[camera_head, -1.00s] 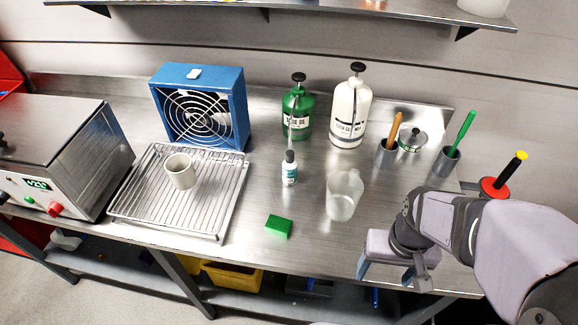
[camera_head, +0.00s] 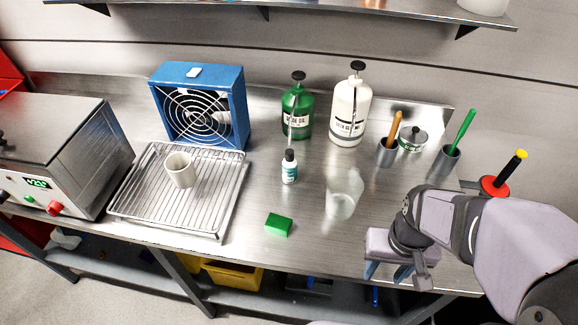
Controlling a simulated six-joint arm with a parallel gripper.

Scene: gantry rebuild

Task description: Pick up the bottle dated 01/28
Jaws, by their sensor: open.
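A green bottle (camera_head: 297,110) with a black pump top is at the back. A larger white bottle (camera_head: 350,115), also with a black top and a printed label, stands right of it. A small white and teal bottle (camera_head: 289,168) with a dark cap stands in front of the green one. My gripper (camera_head: 386,272) is open and empty, at the bench's front edge, in front and right of all three bottles and apart from them.
A green block (camera_head: 278,224) lies at front.

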